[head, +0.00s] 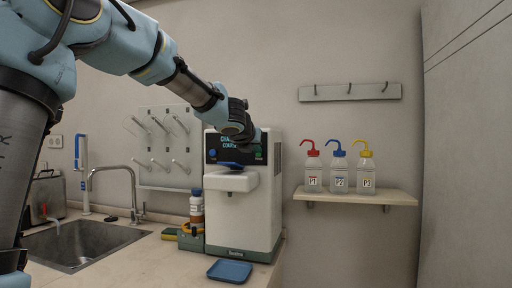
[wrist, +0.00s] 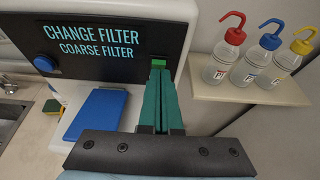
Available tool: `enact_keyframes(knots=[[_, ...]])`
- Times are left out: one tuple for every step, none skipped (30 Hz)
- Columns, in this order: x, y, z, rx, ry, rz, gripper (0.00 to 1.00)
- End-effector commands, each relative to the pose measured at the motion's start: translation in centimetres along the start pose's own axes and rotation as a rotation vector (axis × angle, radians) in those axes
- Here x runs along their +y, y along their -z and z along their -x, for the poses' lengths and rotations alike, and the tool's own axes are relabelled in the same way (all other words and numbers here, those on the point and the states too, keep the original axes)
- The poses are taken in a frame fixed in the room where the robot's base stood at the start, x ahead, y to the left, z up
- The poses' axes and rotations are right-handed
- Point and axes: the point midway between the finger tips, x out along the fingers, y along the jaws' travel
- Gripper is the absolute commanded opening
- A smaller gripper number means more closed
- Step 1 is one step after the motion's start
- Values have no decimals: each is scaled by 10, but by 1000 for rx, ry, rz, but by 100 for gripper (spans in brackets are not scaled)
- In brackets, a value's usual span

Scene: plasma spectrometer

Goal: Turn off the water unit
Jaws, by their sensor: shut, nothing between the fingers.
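The water unit (head: 240,212) is a white machine standing on the counter. Its black front panel (wrist: 100,36) reads "CHANGE FILTER / COARSE FILTER" in the wrist view. A blue round button (wrist: 45,63) is on the panel's left and a small green button (wrist: 157,60) on its right. My gripper (wrist: 159,66) is shut and empty, with its teal fingertips at the green button and partly covering it. I cannot tell whether they touch. In the head view my gripper (head: 248,135) is in front of the panel's upper right and hides part of the text.
A shelf (head: 352,196) right of the unit holds wash bottles with red, blue and yellow caps (head: 338,172). A blue tray (head: 229,271) lies on the counter in front of the unit. A brown-and-white bottle (head: 196,208) and a sink (head: 80,243) are to the left.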

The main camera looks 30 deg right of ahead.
Motion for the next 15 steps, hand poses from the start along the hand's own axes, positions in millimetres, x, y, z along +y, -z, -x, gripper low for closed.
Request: enact_keyframes(knots=[[0, 0, 0, 0, 0, 0, 0], [0, 0, 0, 0, 0, 0, 0], [0, 0, 0, 0, 0, 0, 0], [0, 0, 0, 0, 0, 0, 0], [0, 0, 0, 0, 0, 0, 0], [0, 0, 0, 0, 0, 0, 0], [0, 0, 0, 0, 0, 0, 0], [0, 0, 0, 0, 0, 0, 0], [0, 0, 0, 1, 0, 0, 0], [0, -1, 0, 2, 0, 0, 0], [0, -1, 0, 4, 0, 0, 0], [0, -2, 0, 7, 1, 0, 0], [0, -3, 0, 10, 1, 0, 0], [0, -4, 0, 13, 1, 0, 0], [0, -6, 0, 19, 1, 1, 0]])
